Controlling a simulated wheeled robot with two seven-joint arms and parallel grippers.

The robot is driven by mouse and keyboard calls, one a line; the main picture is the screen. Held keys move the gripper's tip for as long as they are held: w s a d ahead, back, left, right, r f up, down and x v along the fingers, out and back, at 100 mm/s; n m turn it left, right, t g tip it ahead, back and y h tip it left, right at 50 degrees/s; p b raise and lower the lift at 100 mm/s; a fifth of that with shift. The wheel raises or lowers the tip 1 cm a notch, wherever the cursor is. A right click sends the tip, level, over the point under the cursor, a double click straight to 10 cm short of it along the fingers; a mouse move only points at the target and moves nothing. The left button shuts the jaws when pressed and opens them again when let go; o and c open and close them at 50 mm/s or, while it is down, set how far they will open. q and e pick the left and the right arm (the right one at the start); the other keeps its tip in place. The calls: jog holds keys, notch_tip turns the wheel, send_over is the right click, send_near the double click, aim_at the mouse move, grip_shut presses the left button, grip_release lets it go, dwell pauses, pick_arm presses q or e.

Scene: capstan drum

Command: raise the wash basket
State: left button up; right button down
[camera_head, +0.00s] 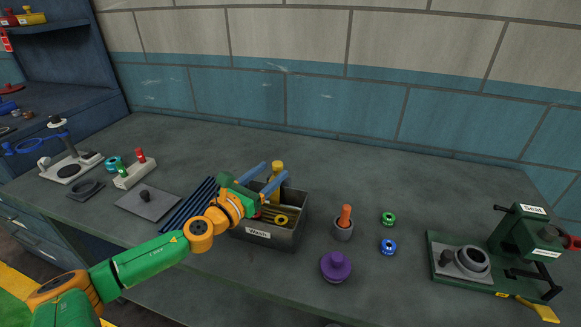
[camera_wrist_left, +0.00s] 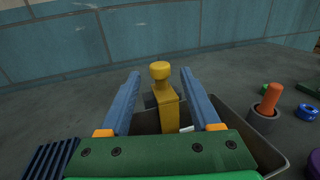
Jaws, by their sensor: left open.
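The wash basket's yellow upright handle with a round knob (camera_head: 278,166) rises from a grey metal tank (camera_head: 290,238) whose label seems to read "Wash". The rest of the basket is mostly hidden inside the tank, where a yellow ring (camera_head: 281,219) shows. My left gripper (camera_head: 275,173) is open above the tank, its blue fingers on either side of the handle. In the left wrist view, the yellow handle (camera_wrist_left: 168,108) stands between the spread fingers (camera_wrist_left: 160,73), with a gap on both sides. My right gripper is not in view.
A ribbed blue mat (camera_head: 188,205) and a grey lidded plate (camera_head: 146,201) lie left of the tank. Right of it stand a cup with an orange handle (camera_head: 345,221), a purple knob (camera_head: 336,266), small green and blue rings, and a green press (camera_head: 525,240). The bench behind is clear.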

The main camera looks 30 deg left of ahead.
aim_at(280, 163)
pick_arm(q)
jog(key=shift+w+r+p, duration=0.35)
jog(key=shift+w+p, duration=0.05)
jog(key=shift+w, duration=0.3)
jog(key=w, duration=0.5)
jog(key=shift+w+d+f+p, duration=0.1)
jog(key=shift+w+f+p, duration=0.1)
jog(key=shift+p, duration=0.2)
jog(key=shift+s, duration=0.1)
grip_shut()
dwell(0.4)
